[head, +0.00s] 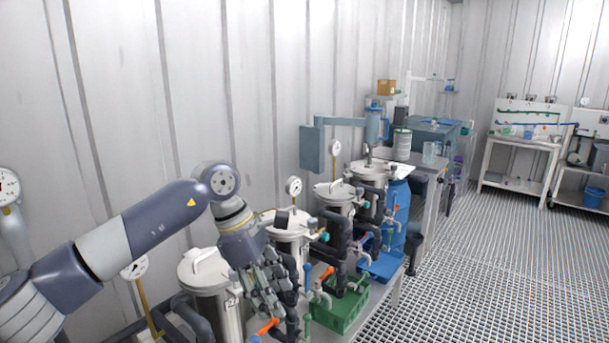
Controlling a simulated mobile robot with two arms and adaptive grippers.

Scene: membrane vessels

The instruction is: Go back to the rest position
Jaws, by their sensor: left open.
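My left arm comes in from the left, and my left gripper (268,290) hangs fingers-down in front of the nearer steel vessels. It is open, and I see nothing held between its fingers. It overlaps the nearest vessel (208,275) and the second vessel (287,226) in the picture; I cannot tell whether it touches any pipe. A third vessel (332,193) and a fourth vessel (371,171) stand farther along the row. Valves with orange handles (327,273) sit close to the right of the gripper. My right gripper is not in view.
A green crate (341,312) and a blue tray (381,266) sit below the vessels. Pressure gauges (294,187) rise behind them against the white wall. A blue barrel (397,212) stands past the row. The grated floor (500,270) at right is clear.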

